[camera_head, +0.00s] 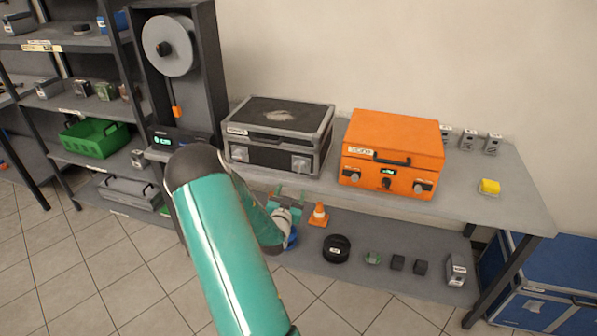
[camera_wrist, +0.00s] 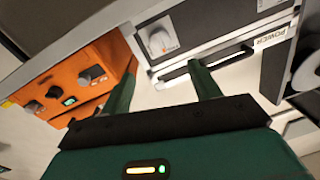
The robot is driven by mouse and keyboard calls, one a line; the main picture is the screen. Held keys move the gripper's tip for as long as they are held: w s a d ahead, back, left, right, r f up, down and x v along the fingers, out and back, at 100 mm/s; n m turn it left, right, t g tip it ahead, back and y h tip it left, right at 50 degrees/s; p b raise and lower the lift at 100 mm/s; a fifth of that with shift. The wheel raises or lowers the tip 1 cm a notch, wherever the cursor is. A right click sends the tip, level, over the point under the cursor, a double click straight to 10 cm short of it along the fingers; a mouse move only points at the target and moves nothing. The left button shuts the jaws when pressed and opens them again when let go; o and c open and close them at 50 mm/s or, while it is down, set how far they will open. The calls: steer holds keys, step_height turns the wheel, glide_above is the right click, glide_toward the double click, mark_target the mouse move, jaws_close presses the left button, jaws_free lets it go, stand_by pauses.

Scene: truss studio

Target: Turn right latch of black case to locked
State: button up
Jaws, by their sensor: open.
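The black case (camera_head: 277,158) with grey metal edges stands on the table, left of the orange case. Its right latch (camera_head: 300,164) is a pale grey knob on the front face. In the wrist view, which is upside down, this latch (camera_wrist: 160,42) shows beyond my fingertips, with the case's handle (camera_wrist: 222,58) beside it. My gripper (camera_wrist: 160,78) is open and empty, its two green fingers apart and not touching the latch. In the head view my gripper (camera_head: 287,203) is in front of the table edge, below the black case. The latch's exact setting is too small to tell.
The orange case (camera_head: 395,155) with knobs and a lit display is close on the right. A filament reel machine (camera_head: 172,50) stands left.

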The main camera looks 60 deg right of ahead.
mark_target(299, 170)
steer(key=x, duration=1.3)
steer(key=shift+a, duration=0.1)
steer(key=shift+w, duration=0.1)
steer(key=shift+c, duration=0.4)
steer(key=c, duration=0.9)
